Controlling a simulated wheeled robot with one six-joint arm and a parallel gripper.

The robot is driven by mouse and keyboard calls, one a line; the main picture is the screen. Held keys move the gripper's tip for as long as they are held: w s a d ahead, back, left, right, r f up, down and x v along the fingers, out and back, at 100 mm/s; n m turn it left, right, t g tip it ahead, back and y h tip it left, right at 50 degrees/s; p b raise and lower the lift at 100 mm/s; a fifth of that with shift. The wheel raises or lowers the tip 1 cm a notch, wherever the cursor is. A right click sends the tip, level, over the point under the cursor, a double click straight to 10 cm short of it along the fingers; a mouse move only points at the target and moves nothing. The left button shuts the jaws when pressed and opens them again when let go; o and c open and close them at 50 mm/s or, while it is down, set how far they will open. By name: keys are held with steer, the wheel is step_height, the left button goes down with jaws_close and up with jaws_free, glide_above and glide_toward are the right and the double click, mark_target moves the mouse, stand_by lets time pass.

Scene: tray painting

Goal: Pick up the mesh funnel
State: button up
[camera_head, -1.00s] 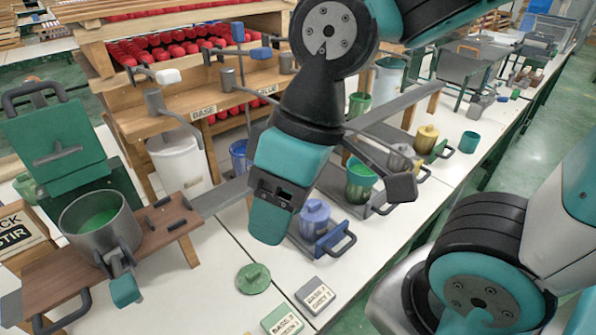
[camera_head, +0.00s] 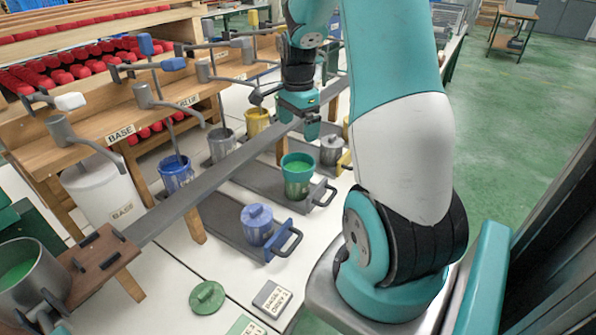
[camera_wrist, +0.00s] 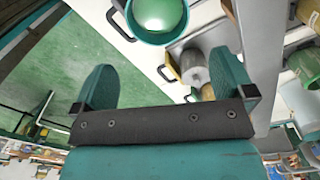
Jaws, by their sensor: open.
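I cannot make out the mesh funnel for certain in either view. My gripper (camera_head: 302,118) hangs above the grey rail, past the green cup, in the head view. In the wrist view my gripper (camera_wrist: 165,82) shows two teal fingers spread wide with nothing between them. The green cup (camera_wrist: 157,12) with pale green paint lies beyond the fingers at the top. A grey lidded pot (camera_wrist: 193,67) shows near the right finger, apart from it.
The grey rail (camera_head: 215,170) crosses the table under my gripper. The green cup (camera_head: 297,178), blue lidded pot (camera_head: 257,226), grey pot (camera_head: 331,150) and yellow pot (camera_head: 257,122) stand close by. A green lid (camera_head: 207,297) lies on a clear front patch.

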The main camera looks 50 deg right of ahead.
glide_above(298, 167)
steer(key=s+a, duration=0.1)
steer(key=a, duration=0.1)
steer(key=f, duration=0.7)
steer(key=shift+s+d+f, duration=0.1)
steer(key=shift+d+f, duration=0.15)
steer(key=shift+f, duration=0.1)
steer(key=shift+a+f+p, duration=0.15)
steer(key=shift+f+p, duration=0.45)
steer(key=shift+f, duration=2.15)
steer(key=shift+c, duration=0.5)
steer(key=c, duration=0.6)
steer(key=shift+r, duration=0.1)
